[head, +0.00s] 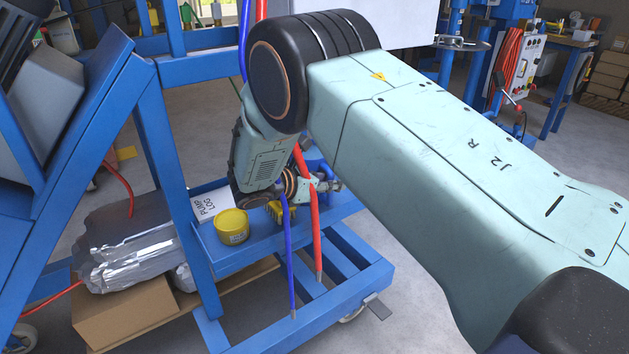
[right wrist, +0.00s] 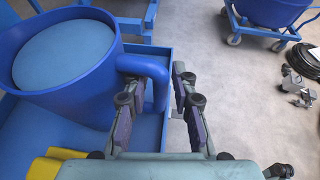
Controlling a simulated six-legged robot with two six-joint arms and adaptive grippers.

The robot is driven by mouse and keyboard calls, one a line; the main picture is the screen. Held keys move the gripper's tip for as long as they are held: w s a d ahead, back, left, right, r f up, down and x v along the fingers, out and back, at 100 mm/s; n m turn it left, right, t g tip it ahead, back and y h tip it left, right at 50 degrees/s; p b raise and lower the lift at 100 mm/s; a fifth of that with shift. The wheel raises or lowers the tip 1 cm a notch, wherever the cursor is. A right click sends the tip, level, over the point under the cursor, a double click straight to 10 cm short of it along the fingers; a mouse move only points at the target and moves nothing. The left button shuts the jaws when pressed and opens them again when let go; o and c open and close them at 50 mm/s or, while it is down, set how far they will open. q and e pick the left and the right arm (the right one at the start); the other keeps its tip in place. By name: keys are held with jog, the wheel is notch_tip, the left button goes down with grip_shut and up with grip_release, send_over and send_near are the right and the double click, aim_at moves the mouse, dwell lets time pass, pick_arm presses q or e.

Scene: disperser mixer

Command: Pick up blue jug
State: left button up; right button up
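The blue jug (right wrist: 65,62) stands upright in the left half of the right wrist view, on a blue tray (right wrist: 142,140). Its curved handle (right wrist: 152,68) points toward the right gripper. My right gripper (right wrist: 160,80) is open, with one finger on each side of the handle. A gap shows between the handle and the right-hand finger; I cannot tell whether the other finger touches. In the head view, a bit of the jug (head: 312,156) shows behind my right gripper (head: 326,184); the arm and hoses hide most of both. My left gripper is not in view.
A yellow tub (head: 232,226) and a paper marked PUMP LOG (head: 211,204) are on the blue cart shelf (head: 255,250). Red (head: 315,235) and blue hoses (head: 290,260) hang in front of the gripper. Open floor (right wrist: 240,95) lies right of the tray.

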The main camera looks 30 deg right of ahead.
jog(key=shift+s, duration=0.2)
jog(key=shift+c, duration=1.1)
jog(key=shift+w+a, duration=0.1)
jog(key=shift+a, duration=0.05)
grip_shut()
jog(key=shift+w+r, duration=0.1)
